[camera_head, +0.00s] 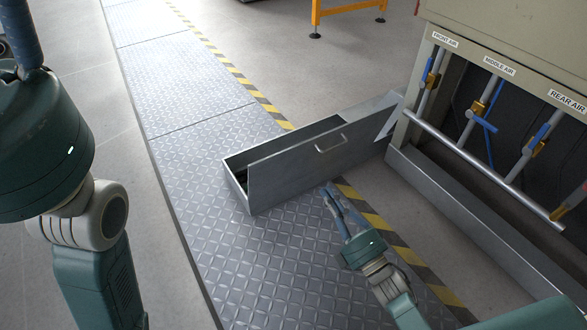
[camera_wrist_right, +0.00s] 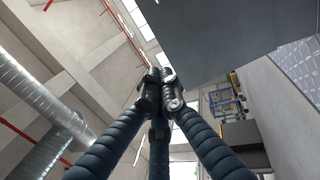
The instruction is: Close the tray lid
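The grey metal tray (camera_head: 236,184) lies low on the floor plating in the middle of the head view, with part of its dark inside showing. Its lid (camera_head: 290,172), a flat grey panel with a bar handle (camera_head: 331,143), stands raised along the tray's near side. My right gripper (camera_head: 331,190) is just in front of the lid's lower edge; contact cannot be told. In the right wrist view its fingers (camera_wrist_right: 158,88) meet at the tips with nothing between them, and a dark flat panel, apparently the lid (camera_wrist_right: 225,38), is above right.
A furnace housing (camera_head: 510,40) with labelled air valves stands at right, with a pipe rail (camera_head: 480,165) and a low metal ledge (camera_head: 460,220) before it. A yellow-black stripe (camera_head: 375,220) runs along the plating. Open floor (camera_head: 150,200) lies left of the tray.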

